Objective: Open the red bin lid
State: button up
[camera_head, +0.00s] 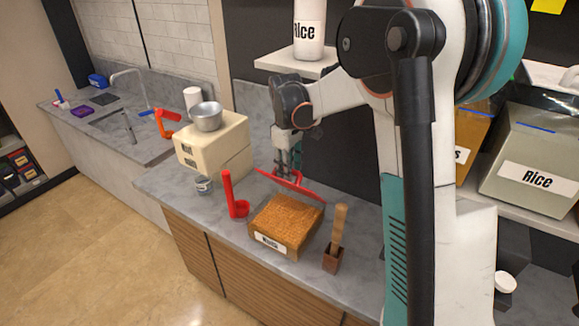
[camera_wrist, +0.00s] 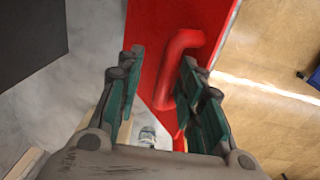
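The red bin lid (camera_head: 290,184) is tilted up at the back edge of the bin (camera_head: 268,242), whose brown grainy contents are uncovered. My gripper (camera_head: 287,168) is at the lid, just behind and above it in the head view. In the wrist view the red lid (camera_wrist: 160,75) runs down the middle, with its bent red handle (camera_wrist: 183,45) near my right finger. My gripper's fingers (camera_wrist: 160,95) stand wide apart, with a gap between them. The right finger covers part of the handle, so I cannot tell whether they touch.
A red scoop (camera_head: 235,200) stands left of the bin. A wooden-handled tool in a small brown holder (camera_head: 332,258) stands right of it. A cream scale with a metal bowl (camera_head: 207,117) is at the back left. A shelf (camera_head: 295,63) with a Rice container is above.

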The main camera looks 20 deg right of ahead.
notch_tip(320, 180, up, 12)
jog(key=shift+s+a, duration=0.25)
jog(key=shift+a, duration=0.1)
